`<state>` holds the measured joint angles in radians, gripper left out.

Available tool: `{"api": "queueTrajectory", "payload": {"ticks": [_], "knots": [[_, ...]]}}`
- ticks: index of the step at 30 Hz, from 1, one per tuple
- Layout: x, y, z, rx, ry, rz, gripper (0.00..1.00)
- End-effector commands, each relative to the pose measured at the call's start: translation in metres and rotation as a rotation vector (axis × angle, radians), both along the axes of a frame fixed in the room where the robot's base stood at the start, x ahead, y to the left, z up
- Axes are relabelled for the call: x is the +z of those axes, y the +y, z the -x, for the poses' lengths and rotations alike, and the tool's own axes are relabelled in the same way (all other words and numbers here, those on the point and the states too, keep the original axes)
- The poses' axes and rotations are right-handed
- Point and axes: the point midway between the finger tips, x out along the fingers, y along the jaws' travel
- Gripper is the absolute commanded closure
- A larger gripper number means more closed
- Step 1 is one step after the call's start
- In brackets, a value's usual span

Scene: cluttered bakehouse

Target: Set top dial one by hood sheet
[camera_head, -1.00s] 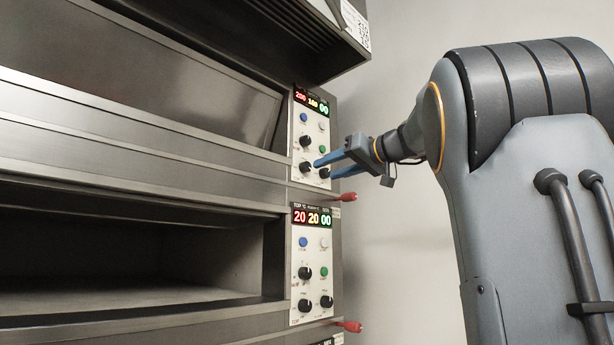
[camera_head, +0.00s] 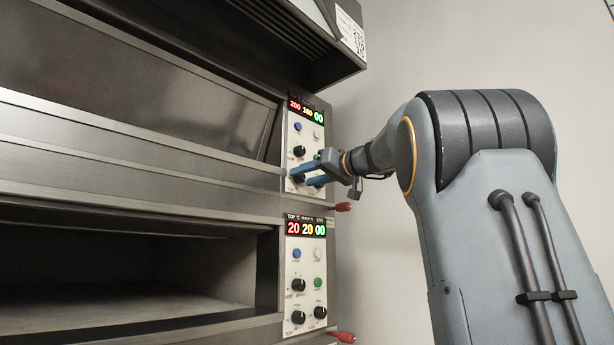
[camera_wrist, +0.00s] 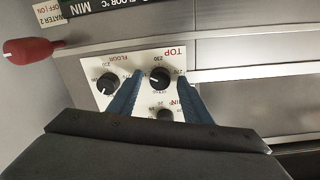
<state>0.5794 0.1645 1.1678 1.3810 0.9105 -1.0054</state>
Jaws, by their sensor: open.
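The upper oven panel (camera_head: 319,132) has a lit display (camera_head: 307,110) with red 200, a yellow number too small to be sure of, and green 00. Its black TOP dial (camera_wrist: 160,78) shows in the wrist view, upside down, between my open fingertips. Contact with the fingers cannot be told. My gripper (camera_head: 300,177) has blue fingers around that lower left dial, which is partly hidden. The FLOOR dial (camera_wrist: 107,83) is beside it, outside the fingers. The hood sheet (camera_head: 350,33) is white with print and a square code, too small to read.
A red handle (camera_head: 343,207) sticks out just below the upper panel; it also shows in the wrist view (camera_wrist: 30,50). The lower panel (camera_head: 306,268) reads 20 20 00, with another red handle (camera_head: 346,337) below. Right of the oven is bare wall (camera_head: 400,60).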

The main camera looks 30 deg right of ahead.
Motion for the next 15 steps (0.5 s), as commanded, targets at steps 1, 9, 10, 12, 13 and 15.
{"api": "queueTrajectory", "payload": {"ticks": [1, 9, 10, 12, 13, 15], "knots": [[-0.0002, -0.0001, 0.0001, 0.0, 0.0, 0.0, 0.55], [-0.0002, -0.0001, 0.0002, 0.0, 0.0, -0.001, 0.96], [-0.0003, -0.0001, 0.0002, 0.0, 0.0, -0.001, 0.96], [-0.0004, -0.0001, 0.0001, 0.0, 0.003, -0.007, 0.96], [-0.0007, -0.0002, 0.0001, 0.0, 0.005, -0.014, 0.96], [-0.0011, -0.0001, -0.0001, 0.001, 0.016, -0.045, 0.96]]}}
